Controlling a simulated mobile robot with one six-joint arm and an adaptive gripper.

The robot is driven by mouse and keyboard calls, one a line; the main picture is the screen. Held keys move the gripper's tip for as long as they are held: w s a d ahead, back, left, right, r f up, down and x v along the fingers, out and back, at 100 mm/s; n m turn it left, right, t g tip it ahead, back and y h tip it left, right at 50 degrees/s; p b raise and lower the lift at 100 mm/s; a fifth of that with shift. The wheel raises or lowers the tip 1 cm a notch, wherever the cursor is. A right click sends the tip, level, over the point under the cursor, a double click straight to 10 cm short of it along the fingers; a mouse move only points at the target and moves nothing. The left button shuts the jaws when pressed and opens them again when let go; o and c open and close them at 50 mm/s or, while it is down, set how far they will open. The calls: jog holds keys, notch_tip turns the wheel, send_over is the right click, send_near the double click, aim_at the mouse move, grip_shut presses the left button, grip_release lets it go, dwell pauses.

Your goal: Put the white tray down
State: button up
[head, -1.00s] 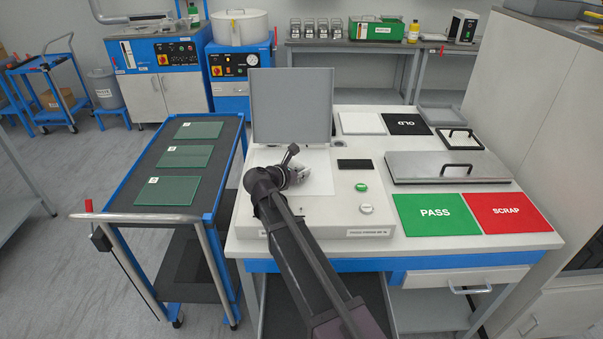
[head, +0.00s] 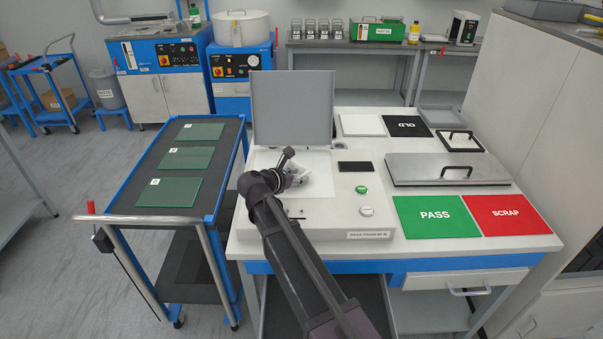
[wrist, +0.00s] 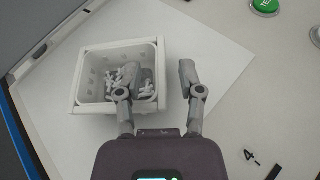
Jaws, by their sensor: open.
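The white tray (wrist: 118,45) is a small open box with several small white pieces in it. In the wrist view it sits over the white sheet of the sorter's bed, apparently resting there. My gripper (wrist: 158,73) is open at its right wall, one finger over the inside and the other outside to the right. Contact with the wall cannot be told. In the head view my gripper (head: 296,175) is low over the white bed (head: 318,187), and my arm hides most of the tray.
The sorter's grey lid (head: 292,108) stands raised behind the bed. A green button (head: 361,189) and dark display (head: 355,167) lie right of it. PASS (head: 434,217) and SCRAP (head: 502,215) mats are further right. A blue cart (head: 130,208) with green boards stands left.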

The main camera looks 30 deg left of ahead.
jog(key=p+v, duration=0.3)
jog(key=v, duration=0.6)
jog(key=shift+s+r, duration=0.15)
jog(key=shift+s, duration=0.15)
